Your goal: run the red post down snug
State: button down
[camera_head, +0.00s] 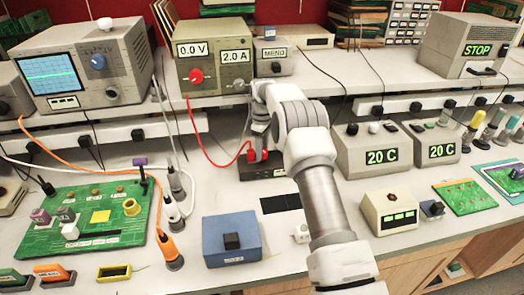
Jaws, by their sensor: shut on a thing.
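A small black box (255,171) sits on the bench just left of my arm. Red post parts (251,156) show on its top, with a red lead (211,150) reaching them from the power supply. My gripper (258,146) points down over the box, directly at the red post. It is shut on the red post, though its fingertips are small and partly hidden by the wrist. How far down the post sits cannot be seen.
The power supply (215,55) reading 0.0 V and 2.0 A stands on the shelf behind. A blue box (231,240) is in front, left of my arm. A green board (85,215) lies at left. Two boxes reading 20 C (372,148) stand right.

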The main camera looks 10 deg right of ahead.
jog(key=shift+r+m, duration=0.15)
jog(key=shift+m, duration=0.25)
jog(key=shift+c, duration=1.8)
grip_release()
notch_tip(320, 180, up, 17)
jog(key=p, duration=0.1)
jog(key=shift+r, duration=0.15)
